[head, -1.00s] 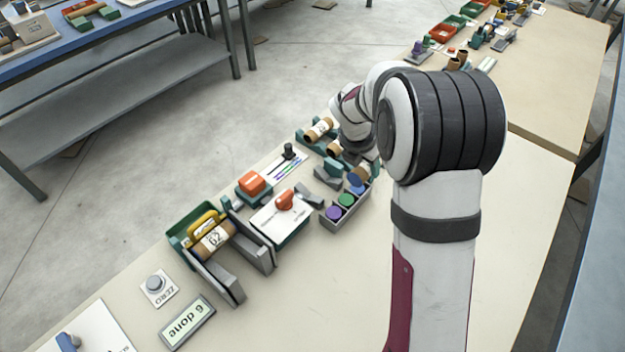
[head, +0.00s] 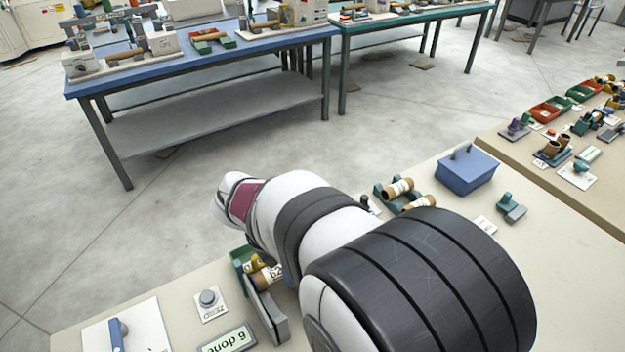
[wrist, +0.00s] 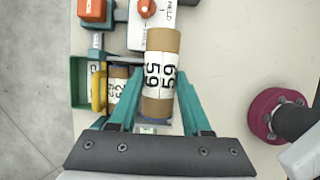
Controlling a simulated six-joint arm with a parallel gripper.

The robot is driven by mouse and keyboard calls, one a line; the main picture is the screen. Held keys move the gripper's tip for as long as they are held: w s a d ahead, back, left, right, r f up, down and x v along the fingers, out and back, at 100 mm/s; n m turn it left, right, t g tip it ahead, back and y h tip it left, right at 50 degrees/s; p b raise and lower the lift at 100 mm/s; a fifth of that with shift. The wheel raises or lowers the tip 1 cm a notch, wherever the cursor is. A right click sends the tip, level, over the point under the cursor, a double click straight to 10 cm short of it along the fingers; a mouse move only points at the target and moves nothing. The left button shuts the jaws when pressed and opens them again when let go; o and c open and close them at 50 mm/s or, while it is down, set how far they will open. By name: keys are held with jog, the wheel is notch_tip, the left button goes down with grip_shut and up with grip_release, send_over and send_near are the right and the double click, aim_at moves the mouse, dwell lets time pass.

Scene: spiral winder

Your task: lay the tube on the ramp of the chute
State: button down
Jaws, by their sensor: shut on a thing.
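My gripper (wrist: 159,85) is shut on a brown cardboard tube (wrist: 162,41) with a white label and black digits, seen in the wrist view. The teal fingers press its two sides. The tube hangs above the chute area and hides part of it. Left of it, another labelled tube (wrist: 118,88) lies beside a yellow bar (wrist: 99,92) and the green tray (wrist: 76,82). In the head view, the chute shows as a grey wall (head: 270,316) next to the green tray (head: 240,262). My arm hides the gripper and the rest of the chute there.
A white panel with an orange knob (wrist: 147,8) and an orange block (wrist: 93,10) stand just beyond the held tube. In the head view, a ZERO button (head: 208,298) and "6 done" display (head: 230,341) are nearby. A rack with tubes (head: 398,187) and a blue box (head: 467,170) are farther right.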

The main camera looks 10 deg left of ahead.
jog(key=a+f, duration=0.5)
jog(key=f, duration=0.2)
jog(key=shift+s+a+f, duration=0.25)
jog(key=shift+s+a, duration=0.1)
jog(key=shift+f, duration=0.15)
